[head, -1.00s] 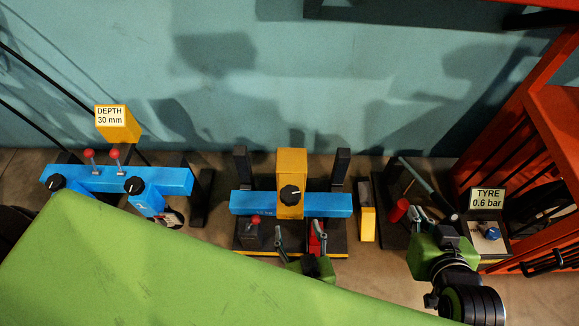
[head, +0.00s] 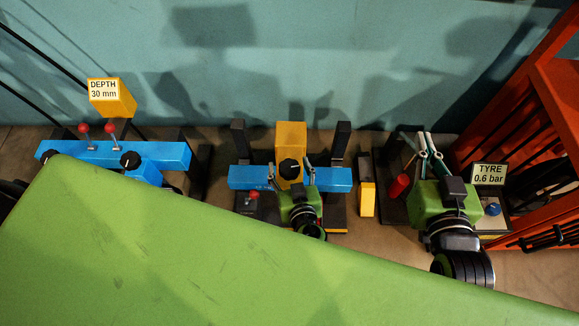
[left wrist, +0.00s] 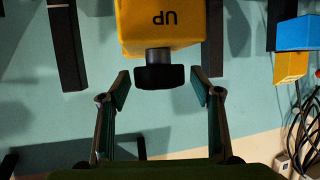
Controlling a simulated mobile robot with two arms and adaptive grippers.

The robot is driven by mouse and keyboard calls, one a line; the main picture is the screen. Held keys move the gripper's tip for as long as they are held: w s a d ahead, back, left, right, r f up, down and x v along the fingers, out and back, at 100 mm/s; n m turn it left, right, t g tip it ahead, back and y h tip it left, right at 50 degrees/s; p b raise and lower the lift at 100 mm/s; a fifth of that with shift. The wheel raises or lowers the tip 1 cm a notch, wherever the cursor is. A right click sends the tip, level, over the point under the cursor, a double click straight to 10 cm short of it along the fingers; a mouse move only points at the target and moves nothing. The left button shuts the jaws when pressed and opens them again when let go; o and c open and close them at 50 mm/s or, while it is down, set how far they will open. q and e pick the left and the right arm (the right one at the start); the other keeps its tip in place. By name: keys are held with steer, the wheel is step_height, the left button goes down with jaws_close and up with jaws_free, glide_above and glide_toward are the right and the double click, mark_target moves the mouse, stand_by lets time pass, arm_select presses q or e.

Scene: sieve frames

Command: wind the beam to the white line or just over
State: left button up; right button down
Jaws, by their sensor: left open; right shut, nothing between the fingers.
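The blue beam (head: 245,178) lies level between two black posts in the middle of the head view. A yellow block (head: 291,135) with a black knob (head: 289,166) sits at its centre. My left gripper (head: 289,172) is open, its fingers on either side of the knob. In the left wrist view the knob (left wrist: 158,70) stands just beyond and between the open fingertips (left wrist: 160,84), with gaps on both sides. The yellow block (left wrist: 160,22) there reads "UP", upside down. My right gripper (head: 413,137) is shut and empty at the right. I cannot make out the white line.
A green panel (head: 180,250) covers the foreground. A second blue beam (head: 170,155) with red-tipped levers and a "DEPTH 30 mm" sign (head: 110,96) stands left. A red cylinder (head: 398,186), a "TYRE 0.6 bar" sign (head: 489,174) and an orange frame (head: 560,100) stand right.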

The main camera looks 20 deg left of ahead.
arm_select(q)
steer(key=shift+w+a, duration=0.1)
steer(key=shift+w, duration=0.05)
steer(key=shift+c, duration=0.4)
steer(key=c, duration=1)
steer(key=shift+c, duration=0.2)
steer(key=shift+m+h, duration=0.3)
steer(key=shift+h, duration=0.2)
